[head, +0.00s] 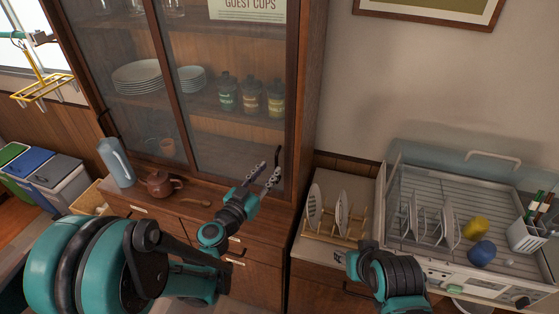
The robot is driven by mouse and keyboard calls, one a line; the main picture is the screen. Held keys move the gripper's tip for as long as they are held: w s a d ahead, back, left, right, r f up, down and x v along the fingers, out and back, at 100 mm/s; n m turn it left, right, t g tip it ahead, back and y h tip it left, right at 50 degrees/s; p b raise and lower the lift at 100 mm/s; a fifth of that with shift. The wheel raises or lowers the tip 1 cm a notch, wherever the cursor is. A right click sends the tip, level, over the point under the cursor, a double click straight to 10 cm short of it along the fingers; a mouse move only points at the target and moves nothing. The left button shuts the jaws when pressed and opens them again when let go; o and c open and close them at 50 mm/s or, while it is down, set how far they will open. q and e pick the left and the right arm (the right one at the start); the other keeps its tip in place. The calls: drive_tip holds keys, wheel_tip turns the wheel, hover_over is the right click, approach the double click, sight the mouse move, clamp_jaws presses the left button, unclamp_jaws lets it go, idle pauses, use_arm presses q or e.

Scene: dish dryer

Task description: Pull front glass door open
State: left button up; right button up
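A tall brown wooden cabinet has framed glass doors. The right glass door (222,118) carries a "GUEST CUPS" sign (247,9) and looks closed, with a dark upright handle (277,156) near its right edge. The left glass door (128,45) has a dark handle (104,122) at its left edge. My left gripper (265,174) is in front of the right door's lower right corner, close to that handle. Its two fingers are apart with nothing between them; I cannot tell whether they touch the handle.
A blue pitcher (116,162) and a brown teapot (159,184) stand on the cabinet ledge. Right of the cabinet are a wooden plate rack (340,236) and a dish dryer (455,250) with a raised clear cover. Plates and jars stand behind the glass.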

use_arm(q)
drive_tip(key=x, duration=0.5)
drive_tip(key=shift+w+d, duration=0.15)
drive_tip(key=shift+w, duration=0.15)
clamp_jaws()
